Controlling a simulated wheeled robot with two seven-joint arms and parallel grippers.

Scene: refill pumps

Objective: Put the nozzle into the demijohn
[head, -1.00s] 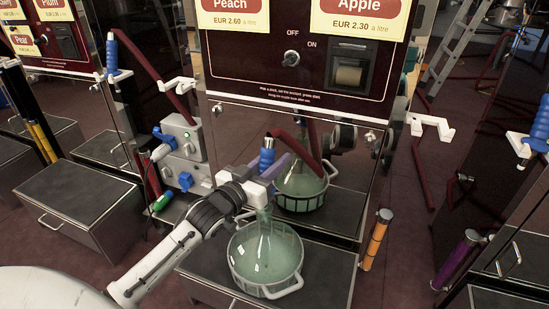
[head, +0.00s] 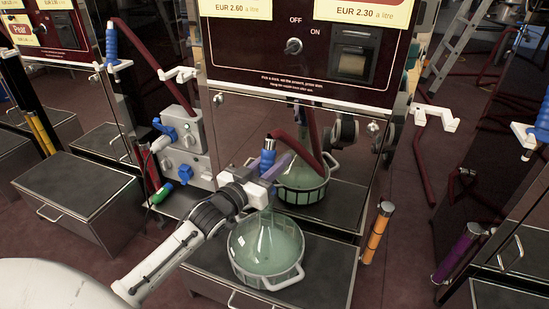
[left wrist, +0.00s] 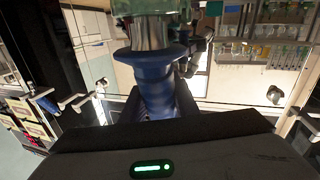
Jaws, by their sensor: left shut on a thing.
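The nozzle (head: 268,156) has a blue grip. My left gripper (head: 264,180) is shut on it, and its blue grip and silver collar also show close up in the left wrist view (left wrist: 158,95). The demijohn (head: 264,245) is a greenish clear glass bottle with a narrow neck, standing upright in a round basket with handles. The gripper is just above the neck in the head view. The gripper hides the nozzle's spout and the mouth of the demijohn, so I cannot tell whether the spout is inside. My right gripper is not in view.
The basket stands on a dark-topped metal box (head: 325,269). A polished panel behind it mirrors the demijohn and arm. A dark red hose (head: 310,140) shows by the nozzle. A grey valve box (head: 181,145) is at left, and an orange-banded post (head: 377,232) stands at right.

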